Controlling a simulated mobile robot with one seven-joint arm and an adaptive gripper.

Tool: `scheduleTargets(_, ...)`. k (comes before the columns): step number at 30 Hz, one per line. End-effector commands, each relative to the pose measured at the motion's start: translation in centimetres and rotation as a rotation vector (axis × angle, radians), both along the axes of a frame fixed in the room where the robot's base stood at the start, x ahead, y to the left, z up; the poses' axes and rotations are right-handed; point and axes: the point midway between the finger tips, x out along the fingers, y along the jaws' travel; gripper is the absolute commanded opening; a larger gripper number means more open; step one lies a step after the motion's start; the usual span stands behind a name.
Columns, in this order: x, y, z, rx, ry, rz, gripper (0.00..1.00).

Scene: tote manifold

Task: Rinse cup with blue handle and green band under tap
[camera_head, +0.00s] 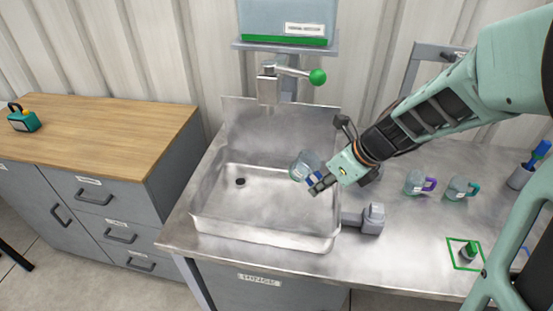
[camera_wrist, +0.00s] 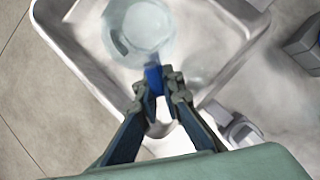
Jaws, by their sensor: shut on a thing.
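My gripper (camera_head: 319,183) is shut on the blue handle of a clear cup (camera_head: 303,165). The cup is held above the right part of the metal sink (camera_head: 212,221), apart from its floor. In the wrist view the blue handle is between my gripper's fingertips (camera_wrist: 162,84) and the round cup (camera_wrist: 142,32) lies beyond them. I cannot make out a green band in either view. The tap (camera_head: 268,84) is on the wall side, up and to the left of the cup. Its lever (camera_head: 295,72) ends in a green ball and points right. No water stream shows.
Two cups stand on the right counter, one with a purple handle (camera_head: 418,183) and one with a teal handle (camera_head: 460,189). A grey fixture (camera_head: 368,218) sits beside the sink. A tank (camera_head: 287,18) is above the tap.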

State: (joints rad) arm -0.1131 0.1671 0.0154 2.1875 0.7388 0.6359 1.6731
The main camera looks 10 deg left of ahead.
Motion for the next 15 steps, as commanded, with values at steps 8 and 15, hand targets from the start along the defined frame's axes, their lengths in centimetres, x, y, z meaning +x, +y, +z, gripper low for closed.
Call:
scheduleTargets(8, -0.8, -1.9, 2.0, 0.000, -0.002, -0.002, 0.00)
scheduleTargets(15, -1.6, -3.5, 3.4, 0.000, -0.002, -0.003, 0.00)
